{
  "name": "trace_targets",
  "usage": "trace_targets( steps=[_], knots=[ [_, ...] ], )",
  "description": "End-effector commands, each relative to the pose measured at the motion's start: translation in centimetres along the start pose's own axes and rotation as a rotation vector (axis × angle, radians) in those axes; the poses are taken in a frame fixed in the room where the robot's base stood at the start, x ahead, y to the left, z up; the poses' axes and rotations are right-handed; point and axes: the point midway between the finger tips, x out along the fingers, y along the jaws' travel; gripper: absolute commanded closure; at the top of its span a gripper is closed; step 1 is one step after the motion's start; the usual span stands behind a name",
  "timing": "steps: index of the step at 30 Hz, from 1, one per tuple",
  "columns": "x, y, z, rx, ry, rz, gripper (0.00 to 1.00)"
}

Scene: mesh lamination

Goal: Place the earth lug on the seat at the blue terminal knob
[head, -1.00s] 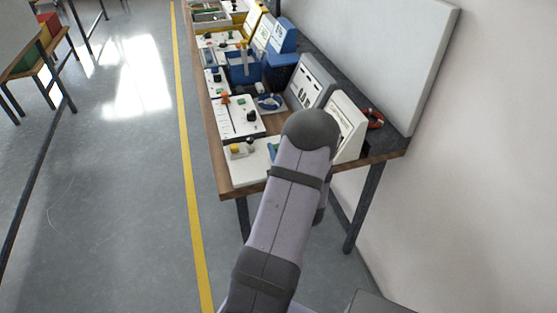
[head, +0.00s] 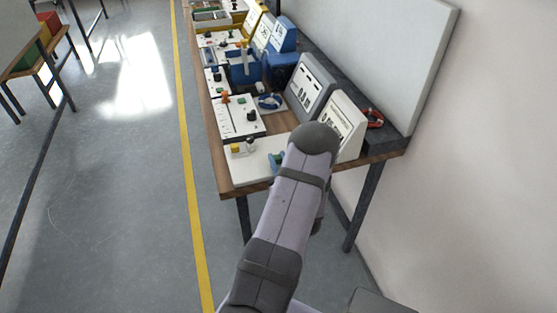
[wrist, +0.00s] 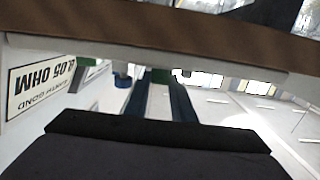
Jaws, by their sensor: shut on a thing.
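In the wrist view my gripper (wrist: 160,80) has two dark blue fingers close together. They are shut on a small dark green piece (wrist: 160,75), which looks like the earth lug; its shape is mostly hidden. A blue knob (wrist: 122,80) stands just left of the fingertips in the wrist view, apparently the blue terminal knob. In the head view a small blue-green shape (head: 277,159) shows on the white board beside my arm; I cannot tell whether it is the knob or part of my gripper. The seat is hidden, and my arm covers my gripper there.
The white board (head: 250,168) carries a yellow knob (head: 236,148) and a grey knob (head: 250,144). A white meter panel (head: 343,128) stands behind it, and its label (wrist: 50,76) appears upside down in the wrist view. Other instruments fill the wooden bench (head: 225,182) farther back.

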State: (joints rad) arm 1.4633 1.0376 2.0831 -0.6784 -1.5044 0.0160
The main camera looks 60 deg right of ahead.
Motion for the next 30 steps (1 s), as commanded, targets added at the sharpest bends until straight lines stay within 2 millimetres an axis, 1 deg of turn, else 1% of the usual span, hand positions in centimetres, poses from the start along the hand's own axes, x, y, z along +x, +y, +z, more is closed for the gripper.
trace_targets(
  steps=[7,8,9,10,18,23,26,30],
  knots=[
    [0.0,0.0,0.4,0.0,0.0,0.0,0.99],
    [0.0,0.0,0.3,0.0,0.0,0.0,0.73],
    [0.0,0.0,0.3,0.0,0.0,0.0,0.63],
    [0.0,0.0,0.3,0.0,0.0,0.0,0.59],
    [0.0,0.0,0.3,0.0,0.0,0.0,0.59],
    [0.0,0.0,-0.2,0.0,0.0,0.0,0.59],
    [-0.9,0.1,0.1,0.001,-0.001,0.002,0.59],
    [-2.9,0.2,0.2,0.001,-0.001,0.004,0.59]
  ],
)
